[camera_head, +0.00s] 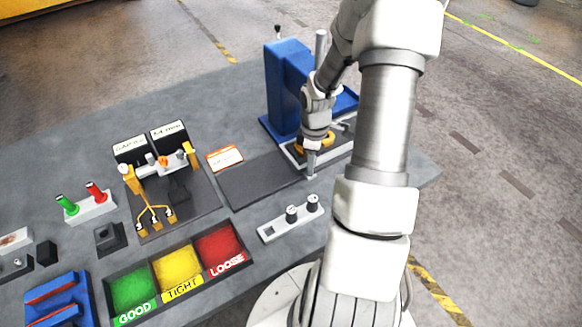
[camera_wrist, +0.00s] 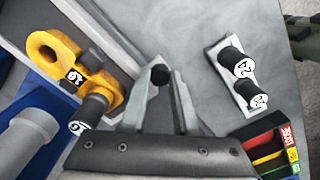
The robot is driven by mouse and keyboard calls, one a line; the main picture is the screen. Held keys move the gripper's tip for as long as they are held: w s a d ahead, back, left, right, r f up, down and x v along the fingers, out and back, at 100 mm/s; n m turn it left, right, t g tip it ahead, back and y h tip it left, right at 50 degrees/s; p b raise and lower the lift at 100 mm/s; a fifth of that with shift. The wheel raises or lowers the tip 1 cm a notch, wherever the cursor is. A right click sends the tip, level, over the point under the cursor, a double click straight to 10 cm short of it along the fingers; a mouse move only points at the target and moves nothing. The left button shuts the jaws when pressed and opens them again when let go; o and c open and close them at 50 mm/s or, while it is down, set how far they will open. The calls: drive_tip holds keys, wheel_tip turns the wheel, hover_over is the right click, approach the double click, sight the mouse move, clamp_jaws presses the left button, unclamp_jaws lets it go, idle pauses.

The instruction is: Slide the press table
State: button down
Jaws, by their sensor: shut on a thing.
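The blue press (camera_head: 283,95) stands at the back right of the bench. Its pale-edged table (camera_head: 294,156) lies at its foot, partly hidden by my arm. A yellow casting (camera_head: 328,138) with a hole lies there; in the wrist view the casting (camera_wrist: 62,62) has a dark numbered pin (camera_wrist: 92,108) at its near end. My gripper (camera_head: 311,165) is low at the table's front edge. In the wrist view my gripper (camera_wrist: 160,80) has its two fingers shut around a small black round knob (camera_wrist: 160,74), which appears to be the table's handle.
A pale rack (camera_head: 270,232) with two black numbered pins stands in front of the table. A dark mat (camera_head: 258,183) lies to its left. Green, yellow and red bins (camera_head: 177,270), a fixture with yellow prongs (camera_head: 152,212) and a red-and-green-handled block (camera_head: 92,208) stand further left.

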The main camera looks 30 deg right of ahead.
drive_tip(key=shift+d+r+p, duration=0.1)
drive_tip(key=shift+d+p, duration=0.25)
drive_tip(key=shift+d, duration=1.45)
drive_tip(key=c, duration=0.7)
unclamp_jaws()
drive_tip(key=shift+d, duration=0.1)
drive_tip(key=shift+o, duration=0.2)
drive_tip(key=shift+a, duration=0.2)
drive_tip(key=a+b, duration=0.3)
drive_tip(key=a, duration=0.5)
drive_tip(key=a+b, duration=0.2)
drive_tip(key=a, duration=0.6)
drive_tip(key=a+b, duration=0.3)
drive_tip(key=a, duration=0.5)
drive_tip(key=shift+a+f+b, duration=0.25)
drive_tip(key=shift+b, duration=0.05)
wheel_tip(320, 180, up, 18)
drive_tip(key=p, duration=0.3)
drive_tip(key=shift+d+f, duration=0.1)
